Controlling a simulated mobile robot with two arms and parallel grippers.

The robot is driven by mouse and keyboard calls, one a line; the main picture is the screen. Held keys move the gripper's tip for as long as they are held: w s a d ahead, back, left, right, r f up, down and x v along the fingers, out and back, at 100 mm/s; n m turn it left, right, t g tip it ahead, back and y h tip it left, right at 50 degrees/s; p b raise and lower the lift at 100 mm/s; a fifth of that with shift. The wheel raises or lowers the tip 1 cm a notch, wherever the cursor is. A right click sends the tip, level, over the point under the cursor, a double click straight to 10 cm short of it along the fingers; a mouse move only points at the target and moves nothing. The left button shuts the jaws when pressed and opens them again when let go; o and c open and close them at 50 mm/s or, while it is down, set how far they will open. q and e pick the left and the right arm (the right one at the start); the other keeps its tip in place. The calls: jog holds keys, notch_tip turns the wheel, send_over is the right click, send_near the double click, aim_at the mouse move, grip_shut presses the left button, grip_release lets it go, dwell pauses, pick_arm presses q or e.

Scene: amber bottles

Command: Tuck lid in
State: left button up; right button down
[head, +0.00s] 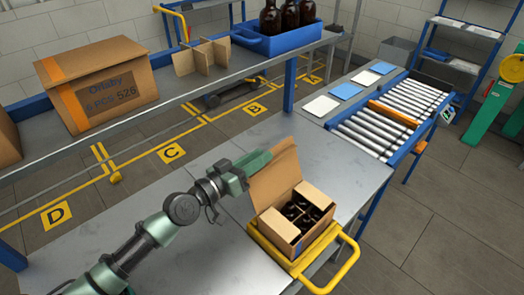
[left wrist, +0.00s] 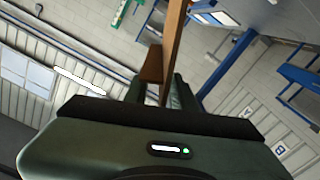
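An open cardboard box (head: 276,228) stands at the table's right edge with several dark amber bottles (head: 303,212) in it. Its lid (head: 276,175) stands up at the back, tilted away from the opening, and a side flap (head: 316,195) shows at the back right. My left gripper (head: 258,161) is at the lid's upper left edge. In the left wrist view the brown lid (left wrist: 171,50) shows edge-on between the two fingers (left wrist: 160,92), with a gap visible on its left. The fingers look apart, not clamped. My right gripper is out of view.
A yellow-handled tray (head: 340,272) is under the box. The grey table (head: 340,165) is clear around the lid. A roller conveyor (head: 385,120) lies beyond. A shelf at the back carries a closed carton (head: 100,85), a cardboard divider (head: 203,57) and a blue bottle crate (head: 280,42).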

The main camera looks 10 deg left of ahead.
pick_arm(q)
jog(key=shift+w+d, duration=0.25)
jog(key=shift+w, duration=0.35)
jog(key=shift+s+d, duration=0.1)
grip_shut()
dwell(1.0)
